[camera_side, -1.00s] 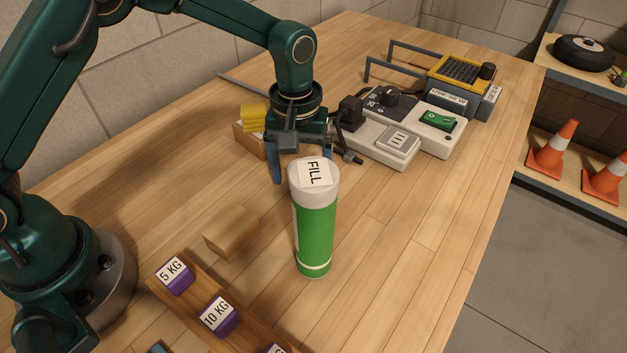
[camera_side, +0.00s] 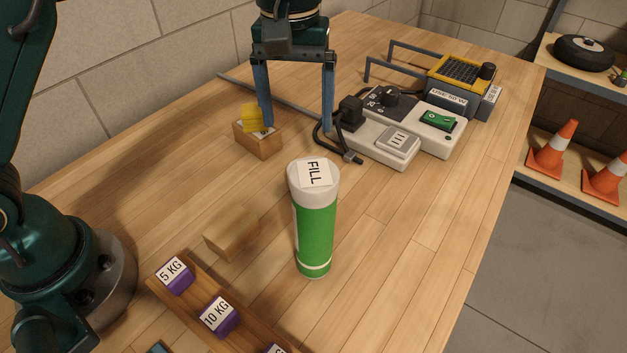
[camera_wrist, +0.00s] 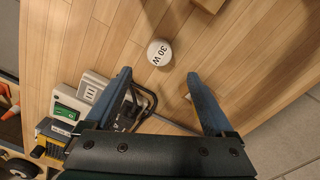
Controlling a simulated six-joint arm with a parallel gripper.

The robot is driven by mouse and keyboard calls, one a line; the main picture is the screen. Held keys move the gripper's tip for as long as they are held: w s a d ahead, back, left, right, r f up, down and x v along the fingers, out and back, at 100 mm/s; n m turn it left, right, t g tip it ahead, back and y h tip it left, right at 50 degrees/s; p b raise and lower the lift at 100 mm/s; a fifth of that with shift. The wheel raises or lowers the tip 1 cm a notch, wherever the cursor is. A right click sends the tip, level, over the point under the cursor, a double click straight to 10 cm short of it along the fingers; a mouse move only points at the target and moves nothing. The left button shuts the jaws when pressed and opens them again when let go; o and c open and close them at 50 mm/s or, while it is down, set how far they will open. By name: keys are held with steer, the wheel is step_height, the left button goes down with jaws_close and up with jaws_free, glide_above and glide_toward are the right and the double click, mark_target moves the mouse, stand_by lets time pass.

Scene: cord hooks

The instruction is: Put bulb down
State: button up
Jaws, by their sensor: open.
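The bulb (camera_wrist: 159,52) shows in the wrist view as a white round shape marked "30 W", on the wooden table. I cannot make it out in the side view; the green "FILL" canister probably hides it. My gripper (camera_side: 297,128) is open and empty, pointing down above the table behind the canister. In the wrist view its two fingers (camera_wrist: 160,85) are wide apart, and the bulb lies beyond the fingertips, touching neither.
The green canister (camera_side: 314,235) stands upright in front. A wooden box (camera_side: 258,143) with yellow pieces is beside the left finger. White switch boxes (camera_side: 405,150) and a dark cable lie right. A wooden block (camera_side: 230,232) and labelled purple weights (camera_side: 219,317) are front left.

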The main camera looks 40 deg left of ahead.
steer(key=s+a+r+m+t, duration=0.3)
steer(key=s+a+r, duration=0.25)
steer(key=s, duration=0.25)
steer(key=s+a+f+m+t, duration=0.2)
steer(key=s+a+f, duration=0.1)
steer(key=s, duration=0.6)
steer(key=shift+t, duration=0.3)
